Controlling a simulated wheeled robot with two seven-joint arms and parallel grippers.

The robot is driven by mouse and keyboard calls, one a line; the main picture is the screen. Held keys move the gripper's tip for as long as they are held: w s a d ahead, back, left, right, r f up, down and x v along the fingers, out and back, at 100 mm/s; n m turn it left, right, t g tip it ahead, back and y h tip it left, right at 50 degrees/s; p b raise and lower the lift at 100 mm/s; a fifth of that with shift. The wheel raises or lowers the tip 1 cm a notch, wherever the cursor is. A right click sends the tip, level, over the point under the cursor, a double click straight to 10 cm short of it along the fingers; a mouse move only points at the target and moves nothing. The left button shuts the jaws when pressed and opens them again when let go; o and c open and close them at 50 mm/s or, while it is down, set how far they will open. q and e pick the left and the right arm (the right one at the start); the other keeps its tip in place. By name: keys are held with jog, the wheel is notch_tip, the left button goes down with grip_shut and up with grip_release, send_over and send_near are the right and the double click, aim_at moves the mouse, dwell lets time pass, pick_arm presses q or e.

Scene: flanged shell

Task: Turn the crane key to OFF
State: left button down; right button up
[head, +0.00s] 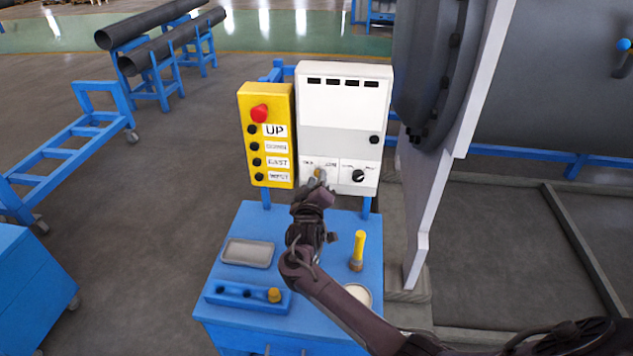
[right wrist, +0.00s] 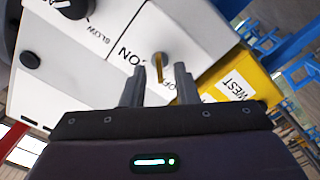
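The crane key (right wrist: 160,68) is a small brass key in a round grey lock on the white control panel (head: 345,115). In the right wrist view an ON label lies left of it and a partly hidden OFF label lies below it. The brass part points down in that view, between the labels. In the head view the key is mostly hidden by my right gripper (head: 318,183), at the panel's lower left. In the right wrist view the two fingertips are apart, one on each side of the key, with gaps visible. My left gripper is not in view.
A yellow box (head: 266,135) with a red button and UP, DOWN, EAST, WEST buttons stands left of the panel. A black knob (head: 358,176) sits right of the key. The blue cart top (head: 235,215) below holds a tray and a yellow-handled tool (head: 358,248).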

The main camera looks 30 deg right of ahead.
jog(key=b+v, duration=0.2)
jog(key=v, duration=0.5)
jog(key=shift+s+a, duration=0.25)
